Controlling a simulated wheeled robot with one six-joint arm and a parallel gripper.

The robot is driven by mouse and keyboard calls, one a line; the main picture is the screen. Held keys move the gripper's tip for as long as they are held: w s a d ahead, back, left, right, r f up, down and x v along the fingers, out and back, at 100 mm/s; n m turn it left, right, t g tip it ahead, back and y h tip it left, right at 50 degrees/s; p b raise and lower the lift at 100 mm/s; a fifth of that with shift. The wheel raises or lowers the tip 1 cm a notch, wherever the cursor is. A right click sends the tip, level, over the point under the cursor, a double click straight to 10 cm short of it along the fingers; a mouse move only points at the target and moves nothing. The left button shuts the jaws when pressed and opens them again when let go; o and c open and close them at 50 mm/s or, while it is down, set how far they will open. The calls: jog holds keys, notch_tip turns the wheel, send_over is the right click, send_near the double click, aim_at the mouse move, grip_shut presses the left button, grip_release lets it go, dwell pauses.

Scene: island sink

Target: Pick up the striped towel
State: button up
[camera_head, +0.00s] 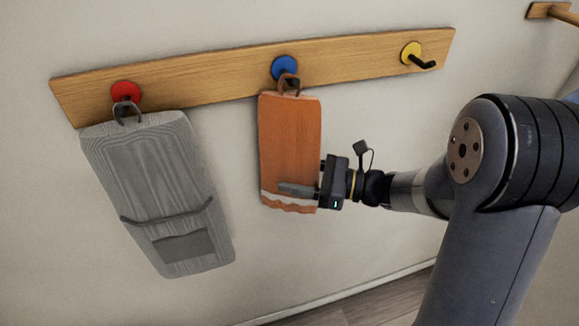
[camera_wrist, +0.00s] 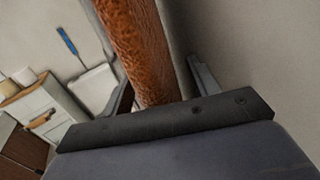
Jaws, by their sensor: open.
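An orange towel (camera_head: 290,130) with a white band near its lower edge hangs by a loop from the hook with the blue disc (camera_head: 284,67). A grey cloth (camera_head: 160,190) with fine stripes, a dark band and a darker patch hangs by a loop at the red disc (camera_head: 125,95). My gripper (camera_head: 289,188) is at the lower part of the orange towel, coming from the right. In the wrist view, the orange towel (camera_wrist: 140,50) hangs between the two spread fingers (camera_wrist: 160,84), nearer the left one, with a gap to the right one.
A wooden rail (camera_head: 210,82) on the wall carries the hooks. The hook with the yellow disc (camera_head: 411,53) is empty. The wall (camera_head: 265,255) lies close behind the towels and beside the right finger. A cabinet (camera_wrist: 45,105) shows at left in the wrist view.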

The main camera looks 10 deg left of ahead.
jog(key=shift+c, duration=0.3)
jog(key=c, duration=1.1)
jog(key=shift+r+p, duration=0.4)
jog(key=shift+r, duration=0.05)
jog(key=shift+r+p, duration=0.35)
jog(key=shift+r, duration=0.05)
jog(key=shift+f, duration=0.1)
